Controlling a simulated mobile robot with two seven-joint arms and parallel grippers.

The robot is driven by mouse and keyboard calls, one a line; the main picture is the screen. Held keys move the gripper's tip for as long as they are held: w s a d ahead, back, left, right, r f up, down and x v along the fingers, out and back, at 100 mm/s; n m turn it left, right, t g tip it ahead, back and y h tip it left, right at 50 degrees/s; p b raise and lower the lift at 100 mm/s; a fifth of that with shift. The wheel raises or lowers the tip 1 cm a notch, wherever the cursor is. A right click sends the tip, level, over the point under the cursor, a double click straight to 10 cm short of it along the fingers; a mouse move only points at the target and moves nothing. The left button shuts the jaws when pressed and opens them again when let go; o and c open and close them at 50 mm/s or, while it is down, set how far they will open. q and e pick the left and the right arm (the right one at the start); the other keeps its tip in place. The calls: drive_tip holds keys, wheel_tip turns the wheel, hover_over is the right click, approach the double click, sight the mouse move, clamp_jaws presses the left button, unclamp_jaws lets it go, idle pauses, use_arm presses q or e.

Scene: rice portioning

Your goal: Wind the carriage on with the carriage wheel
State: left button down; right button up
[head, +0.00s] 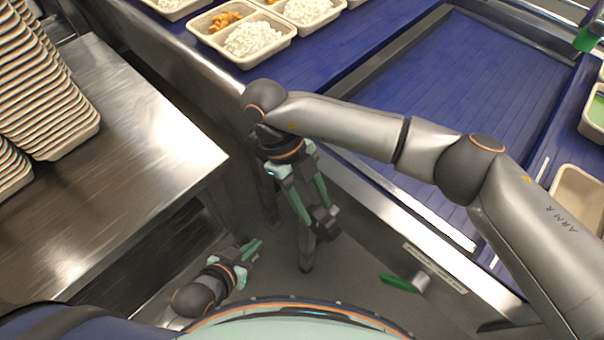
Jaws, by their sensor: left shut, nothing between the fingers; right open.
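My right gripper (317,218) hangs below its wrist in the middle of the head view, beside the front wall of the blue conveyor. Its fingers are apart. A dark upright piece (306,257) shows right below its fingertips; I cannot tell whether it is part of the carriage wheel or whether the gripper touches it. No full wheel rim is visible. My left gripper (255,246) is low, left of the right one, shut and empty. I cannot pick out the carriage for certain; my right arm covers part of the conveyor.
A green handle (398,284) sticks out of the conveyor's front near a label plate (435,268). Trays of rice (292,38) stand on the blue belt (345,45) at the top. A steel table (135,150) with stacked empty trays (68,145) is at the left.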

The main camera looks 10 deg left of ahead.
drive_tip(key=v, duration=1)
drive_tip(key=shift+r, duration=0.1)
